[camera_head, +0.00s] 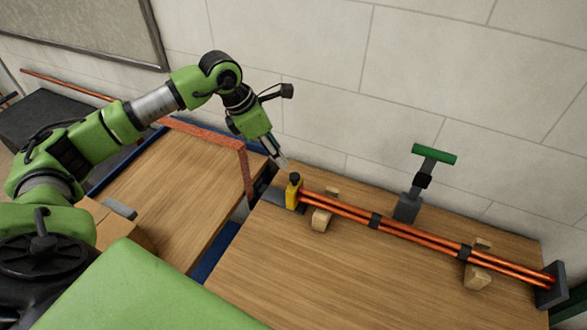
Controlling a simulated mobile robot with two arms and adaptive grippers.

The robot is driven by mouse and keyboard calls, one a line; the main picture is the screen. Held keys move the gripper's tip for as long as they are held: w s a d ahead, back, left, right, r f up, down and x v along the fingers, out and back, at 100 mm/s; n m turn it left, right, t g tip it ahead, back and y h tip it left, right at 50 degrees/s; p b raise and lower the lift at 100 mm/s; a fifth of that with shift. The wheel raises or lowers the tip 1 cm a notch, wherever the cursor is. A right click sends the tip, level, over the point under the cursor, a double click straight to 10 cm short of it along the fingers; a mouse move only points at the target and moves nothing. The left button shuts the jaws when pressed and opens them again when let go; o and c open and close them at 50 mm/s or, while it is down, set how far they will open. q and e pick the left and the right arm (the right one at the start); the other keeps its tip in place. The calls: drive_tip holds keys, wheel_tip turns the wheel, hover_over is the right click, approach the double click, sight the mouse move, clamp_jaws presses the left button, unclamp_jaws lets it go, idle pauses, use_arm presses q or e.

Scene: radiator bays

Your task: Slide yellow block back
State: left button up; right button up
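The yellow block (292,194) stands upright at the left end of the copper pipes, near the left edge of the right wooden bench top. It has a dark knob on top. My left gripper (284,164) points down just above and behind the block, its fingertips close to the knob. I cannot tell whether it touches the block, nor whether its fingers are apart. My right gripper is not in view.
Two copper pipes (420,236) run across the bench (350,270) on wooden blocks (322,218) to a dark end plate (551,285). A green-handled tool (433,154) stands behind them. A gap separates the benches.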

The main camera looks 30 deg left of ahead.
sight(294, 176)
use_arm(q)
drive_tip(key=p+x, duration=0.3)
drive_tip(key=x, duration=0.6)
drive_tip(key=shift+w+d+f, duration=0.15)
drive_tip(key=shift+w+f, duration=0.05)
drive_tip(key=shift+f, duration=0.15)
drive_tip(key=shift+w+d+f, duration=0.1)
drive_tip(key=shift+f, duration=0.55)
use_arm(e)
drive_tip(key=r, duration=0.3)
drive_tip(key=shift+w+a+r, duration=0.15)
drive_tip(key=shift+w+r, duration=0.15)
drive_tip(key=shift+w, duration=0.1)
use_arm(q)
clamp_jaws()
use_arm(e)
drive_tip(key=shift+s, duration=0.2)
